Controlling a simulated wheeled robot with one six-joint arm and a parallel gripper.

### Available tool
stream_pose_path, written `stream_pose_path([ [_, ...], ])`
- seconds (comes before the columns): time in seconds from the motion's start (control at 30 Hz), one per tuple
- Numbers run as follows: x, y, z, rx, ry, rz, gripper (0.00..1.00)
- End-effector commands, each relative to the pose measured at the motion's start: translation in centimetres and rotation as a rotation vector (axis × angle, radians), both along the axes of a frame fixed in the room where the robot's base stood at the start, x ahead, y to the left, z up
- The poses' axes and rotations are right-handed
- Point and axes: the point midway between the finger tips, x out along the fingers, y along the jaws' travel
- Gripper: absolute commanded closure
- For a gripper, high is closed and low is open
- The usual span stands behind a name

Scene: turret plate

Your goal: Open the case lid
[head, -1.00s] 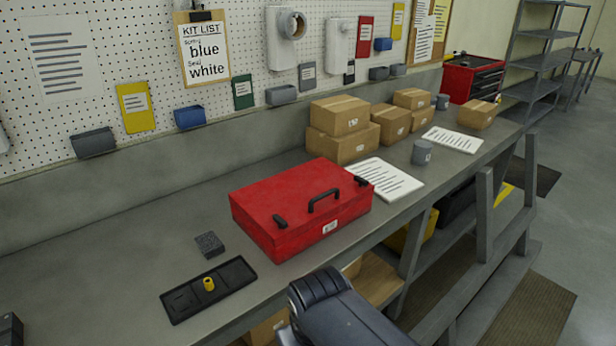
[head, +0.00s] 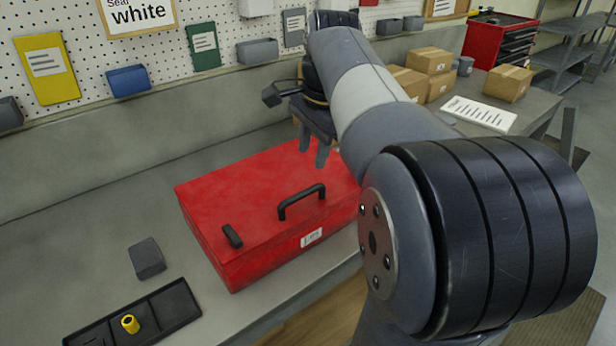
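The red case (head: 240,205) sits on the grey workbench with its lid shut. A black handle (head: 302,201) stands on the lid near the front edge, and a black latch (head: 232,236) is at the front left. The right part of the case is hidden behind my arm. My gripper (head: 313,153) points down over the rear right part of the lid, its two fingers apart with nothing visible between them. It is behind the handle and not touching it. I cannot tell its exact height above the lid.
A black tray (head: 180,303) with a yellow cylinder (head: 130,324) lies front left of the case, with a grey block (head: 147,258) behind it. Cardboard boxes (head: 429,61) and a paper sheet (head: 478,113) are at the right. The pegboard wall with bins stands behind.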

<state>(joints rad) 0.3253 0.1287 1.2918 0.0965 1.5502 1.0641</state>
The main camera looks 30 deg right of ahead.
Motion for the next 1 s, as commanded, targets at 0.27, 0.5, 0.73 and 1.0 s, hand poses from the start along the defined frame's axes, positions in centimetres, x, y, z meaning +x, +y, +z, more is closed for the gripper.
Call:
stream_pose_path([
  [0.27,0.8,0.2,-4.4,0.001,0.004,0.001,0.64],
  [0.5,1.5,0.4,-8.4,0.001,0.003,0.003,0.64],
  [0.73,1.9,0.4,-10.1,-0.001,0.0,0.003,0.64],
  [1.0,2.0,0.4,-10.3,-0.001,-0.001,0.003,0.64],
])
